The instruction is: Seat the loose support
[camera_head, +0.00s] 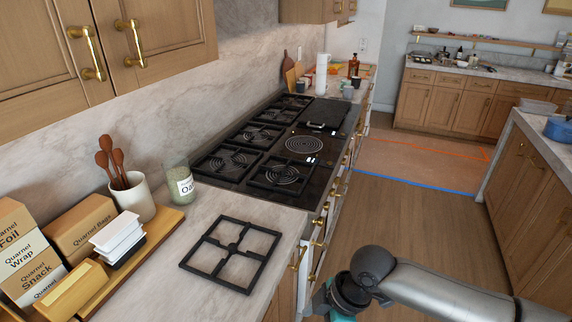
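The loose support, a black square pan grate (232,254) with a central cross, lies flat on the pale stone counter in front of the cooktop. The black cooktop (318,173) runs along the wall beyond it. Several burners there have similar black grates over them. One round burner (303,145) on the right side shows bare, with no grate over it. My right arm comes in from the lower right, and its wrist is beyond the counter's right edge, above the floor. The fingers of my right gripper are cut off by the bottom edge. My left gripper is not in view.
On the counter's left stand a white crock (133,197) of wooden spoons, a labelled glass jar (179,182), a wooden tray (166,218) and labelled boxes (84,226). A black flat plate (325,113) covers part of the far cooktop. Wooden floor (400,225) lies open to the right.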

